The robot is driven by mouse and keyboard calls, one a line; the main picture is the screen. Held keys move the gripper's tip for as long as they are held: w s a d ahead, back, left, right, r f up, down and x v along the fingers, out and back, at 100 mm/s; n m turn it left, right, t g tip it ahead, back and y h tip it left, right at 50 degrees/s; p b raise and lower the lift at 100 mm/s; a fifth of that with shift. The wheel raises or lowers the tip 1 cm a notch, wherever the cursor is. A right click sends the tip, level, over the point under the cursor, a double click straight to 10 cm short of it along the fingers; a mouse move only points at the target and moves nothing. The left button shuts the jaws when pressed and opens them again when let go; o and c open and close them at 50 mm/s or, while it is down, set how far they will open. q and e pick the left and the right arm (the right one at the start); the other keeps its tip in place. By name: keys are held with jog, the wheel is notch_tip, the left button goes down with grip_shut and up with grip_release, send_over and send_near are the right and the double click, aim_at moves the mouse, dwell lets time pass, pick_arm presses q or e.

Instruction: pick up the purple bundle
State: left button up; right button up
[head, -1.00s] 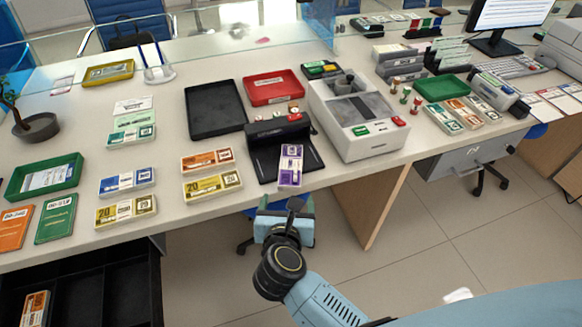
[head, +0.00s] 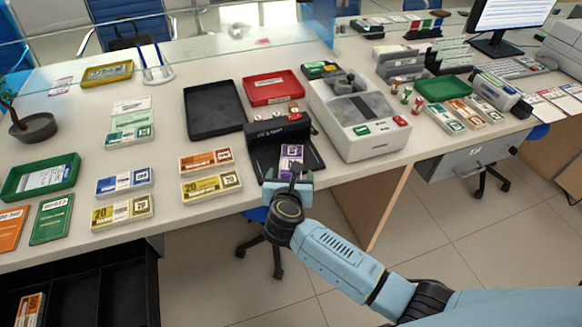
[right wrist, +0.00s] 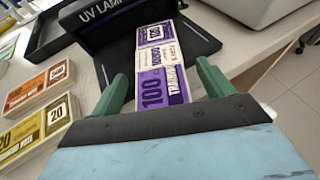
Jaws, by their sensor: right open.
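The purple bundle (head: 291,158) lies on the black base of the UV lamp (head: 278,130), near the counter's front edge. In the right wrist view the purple bundle (right wrist: 163,75) is marked 100 and runs away from me between the fingers. My right gripper (head: 288,180) is at the counter's front edge, at the near end of the bundle. In the right wrist view its green fingers (right wrist: 158,85) are open, one on each side of the bundle's near end, with gaps showing. The near part of the bundle is hidden by the gripper in the head view. My left gripper is not in view.
An orange bundle (head: 206,160) and a yellow bundle (head: 211,187) lie left of the lamp. A grey counting machine (head: 358,115) stands close on the right. A black tray (head: 214,108) and a red tray (head: 273,87) are behind.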

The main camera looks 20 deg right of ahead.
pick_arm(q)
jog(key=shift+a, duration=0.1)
pick_arm(e)
jog(key=c, duration=1.2)
